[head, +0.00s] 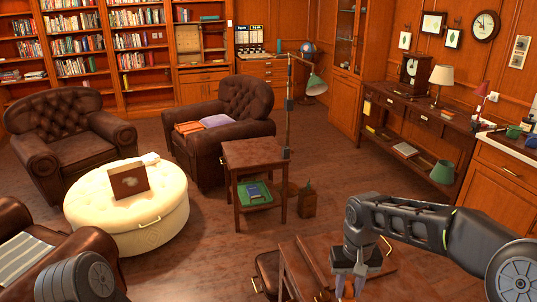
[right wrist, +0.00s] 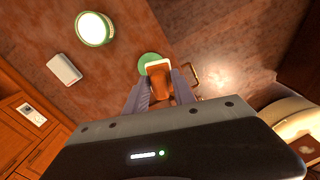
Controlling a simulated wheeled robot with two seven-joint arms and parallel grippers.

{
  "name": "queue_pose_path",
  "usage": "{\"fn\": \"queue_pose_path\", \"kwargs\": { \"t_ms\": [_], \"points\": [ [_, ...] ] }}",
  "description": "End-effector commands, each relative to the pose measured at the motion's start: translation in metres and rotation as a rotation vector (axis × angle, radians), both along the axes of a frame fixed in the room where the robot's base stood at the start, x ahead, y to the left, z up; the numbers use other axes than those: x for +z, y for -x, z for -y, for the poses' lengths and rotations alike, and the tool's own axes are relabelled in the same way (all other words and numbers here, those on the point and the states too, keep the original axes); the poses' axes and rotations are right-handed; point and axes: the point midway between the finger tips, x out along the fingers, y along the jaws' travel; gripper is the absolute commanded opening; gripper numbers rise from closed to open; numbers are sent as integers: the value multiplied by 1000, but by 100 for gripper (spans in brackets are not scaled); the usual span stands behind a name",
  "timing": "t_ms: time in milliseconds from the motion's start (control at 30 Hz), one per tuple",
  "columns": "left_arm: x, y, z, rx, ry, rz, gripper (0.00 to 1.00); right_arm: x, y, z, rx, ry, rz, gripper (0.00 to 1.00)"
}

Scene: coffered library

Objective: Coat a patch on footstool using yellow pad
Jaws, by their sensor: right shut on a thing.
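A round cream tufted footstool (head: 110,212) stands at the left in the head view. A brown panel with a pale patch (head: 128,181) stands on its top. Part of the footstool (right wrist: 285,115) also shows at the right edge of the right wrist view. My right gripper (head: 350,288) is low at the bottom right of the head view, well apart from the footstool. In the wrist view it is shut on an orange-brown block with a pale edge, which looks like the pad (right wrist: 159,81). No clear yellow shows on it. My left gripper is out of view.
A small wooden side table (head: 255,152) with a green item on its shelf stands mid-floor. Brown leather armchairs (head: 225,125) surround the footstool. Brown furniture (head: 318,262) lies under my right gripper. A sideboard (head: 425,128) lines the right wall. Open floor (head: 345,170) lies between.

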Motion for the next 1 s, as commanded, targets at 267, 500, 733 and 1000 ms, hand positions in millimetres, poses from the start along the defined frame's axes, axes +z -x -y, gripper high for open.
{"fn": "queue_pose_path", "kwargs": {
  "t_ms": [267, 500, 733, 1000],
  "points": [
    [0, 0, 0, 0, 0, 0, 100, 1, 0, -2, 4, 0, 0, 0],
    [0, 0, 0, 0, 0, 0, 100, -23, 3, -2, 2, 4, -5, 0],
    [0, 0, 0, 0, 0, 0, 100, -103, 22, -2, 3, 9, -6, 0],
    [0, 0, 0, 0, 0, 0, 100, -150, 40, -2, 3, 1, 0, 0]
  ]
}}
